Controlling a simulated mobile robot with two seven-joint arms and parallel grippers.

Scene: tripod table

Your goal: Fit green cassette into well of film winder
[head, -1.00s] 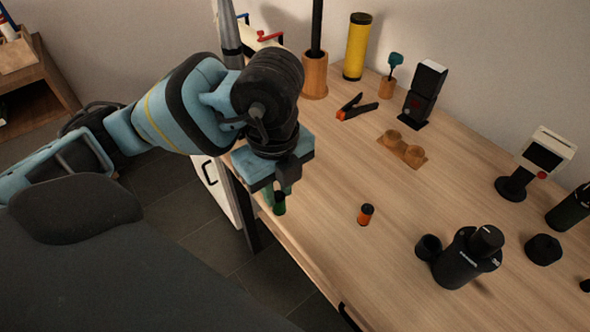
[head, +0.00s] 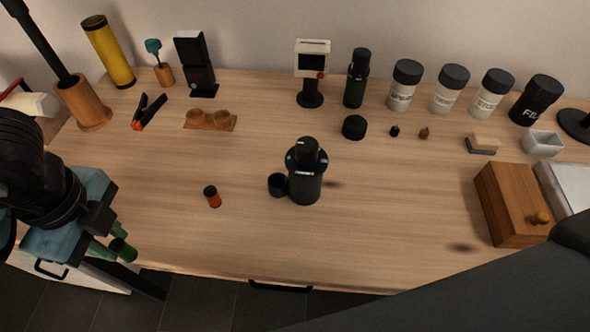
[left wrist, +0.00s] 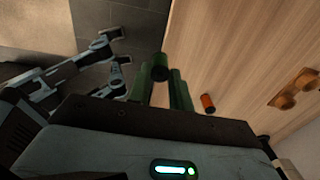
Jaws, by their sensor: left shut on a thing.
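My left gripper (head: 108,242) is at the left of the head view, by the table's front left edge. It is shut on the green cassette (head: 124,251), a small green cylinder with a dark end. In the left wrist view, the cassette (left wrist: 160,67) shows between the green fingers (left wrist: 163,88), clear of the table top. A black upright device with a small dark cup at its left side, which looks like the film winder (head: 304,188), stands mid-table, well right of the gripper. The inside of its cup is hard to make out. My right gripper is not in view.
An orange cassette (head: 212,197) stands between the gripper and the winder. A wooden two-cup holder (head: 210,121), an orange-tipped clip (head: 148,112) and several canisters (head: 405,85) sit farther back. A wooden box (head: 512,205) is at the right. The front middle is clear.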

